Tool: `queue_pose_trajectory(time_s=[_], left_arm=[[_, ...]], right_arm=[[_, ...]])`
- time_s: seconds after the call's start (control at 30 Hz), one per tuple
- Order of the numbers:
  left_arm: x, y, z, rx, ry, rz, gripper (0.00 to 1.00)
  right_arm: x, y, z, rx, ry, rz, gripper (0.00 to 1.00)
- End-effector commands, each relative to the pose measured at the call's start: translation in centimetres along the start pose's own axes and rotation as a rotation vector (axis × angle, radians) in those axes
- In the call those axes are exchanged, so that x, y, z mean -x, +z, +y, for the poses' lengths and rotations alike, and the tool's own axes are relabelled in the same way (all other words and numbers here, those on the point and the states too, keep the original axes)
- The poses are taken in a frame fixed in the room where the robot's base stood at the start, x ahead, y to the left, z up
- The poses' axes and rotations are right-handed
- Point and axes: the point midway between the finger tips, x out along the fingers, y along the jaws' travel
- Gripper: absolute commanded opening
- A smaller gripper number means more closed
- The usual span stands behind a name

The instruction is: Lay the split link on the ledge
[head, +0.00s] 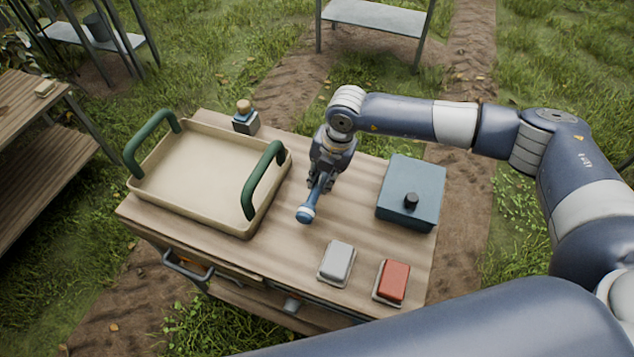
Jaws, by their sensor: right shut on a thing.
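My right gripper (320,184) reaches down over the wooden workbench (215,126) and is shut on a blue tool (307,211) with a pale band near its rounded lower end. The tool points down and towards the front of the bench; I cannot tell whether its end touches the top. Its upper part is hidden by the fingers. I cannot make out a split link anywhere, nor tell which surface is the ledge. My left gripper is not in view.
A beige tray (205,222) with green handles fills the bench's left. A small bottle (245,118) stands behind it. A blue box (411,190) with a black knob, a grey block (337,262) and a red block (393,282) are on the right. Wooden shelves (25,100) stand left.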

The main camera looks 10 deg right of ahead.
Motion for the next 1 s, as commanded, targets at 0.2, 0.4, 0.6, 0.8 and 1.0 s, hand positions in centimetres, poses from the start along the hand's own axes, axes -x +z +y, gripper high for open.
queue_pose_trajectory(time_s=[0.2, 0.4, 0.6, 0.8, 1.0], left_arm=[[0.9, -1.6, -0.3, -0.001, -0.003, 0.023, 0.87], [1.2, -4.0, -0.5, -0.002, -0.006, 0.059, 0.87], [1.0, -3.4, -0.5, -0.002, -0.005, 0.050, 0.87], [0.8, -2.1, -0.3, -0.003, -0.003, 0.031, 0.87], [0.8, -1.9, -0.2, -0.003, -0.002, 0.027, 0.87]], right_arm=[[-2.6, -0.1, -0.5, 0.000, -0.002, 0.002, 0.00], [-3.9, 0.0, -0.8, 0.001, 0.002, 0.000, 0.00], [-4.0, 0.0, -0.8, 0.001, 0.001, 0.000, 0.00], [-4.2, 0.0, -0.8, 0.001, 0.001, 0.000, 0.39], [-4.2, 0.0, -0.8, 0.001, 0.001, 0.000, 0.39]])
